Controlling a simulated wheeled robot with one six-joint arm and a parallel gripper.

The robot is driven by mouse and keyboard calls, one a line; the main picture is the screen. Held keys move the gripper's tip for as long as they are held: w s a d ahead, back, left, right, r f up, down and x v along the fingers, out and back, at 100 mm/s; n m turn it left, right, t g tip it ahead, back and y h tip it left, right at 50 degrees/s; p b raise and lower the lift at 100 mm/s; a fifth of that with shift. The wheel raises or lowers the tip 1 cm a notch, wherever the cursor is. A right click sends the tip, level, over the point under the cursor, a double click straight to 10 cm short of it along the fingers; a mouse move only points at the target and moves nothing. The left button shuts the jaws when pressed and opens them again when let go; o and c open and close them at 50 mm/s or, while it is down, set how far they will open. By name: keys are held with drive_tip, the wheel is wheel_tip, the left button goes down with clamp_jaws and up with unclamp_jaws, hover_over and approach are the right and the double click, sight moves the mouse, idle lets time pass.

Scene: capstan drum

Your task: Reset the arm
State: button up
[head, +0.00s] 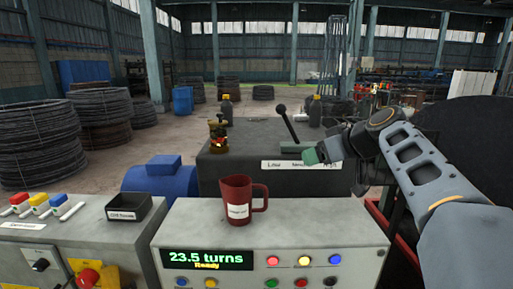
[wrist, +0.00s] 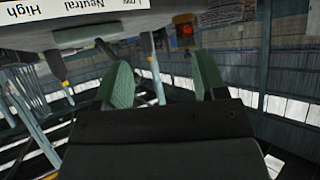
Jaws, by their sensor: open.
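My gripper (head: 318,152) is at the end of my arm, reaching in from the right in the head view. It hangs beside the right part of the dark box with the black lever (head: 288,122). In the wrist view its two green fingers (wrist: 165,85) stand apart with nothing between them. The box's white label (wrist: 88,14), reading Low, Neutral and High, shows upside down at the top left of the wrist view. From the head view I cannot tell whether the gripper touches the box.
A red mug (head: 237,205) stands on the grey console (head: 350,232), whose display (head: 207,260) reads 23.5 turns, Ready. A black tray (head: 127,209) sits on the left panel. A brass-coloured object (head: 217,137) stands on the dark box (head: 225,170). A blue motor (head: 160,180) is behind the console.

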drive_tip(key=s+f+m+g+h, duration=0.2)
drive_tip(key=s+f+m+h, duration=0.1)
drive_tip(key=s+f, duration=0.7)
drive_tip(key=s+f+m+g+h, duration=0.3)
drive_tip(key=s+f, duration=0.8)
drive_tip(key=f, duration=0.6)
drive_tip(key=shift+d+m+h, duration=0.4)
drive_tip(key=shift+m+h, duration=0.3)
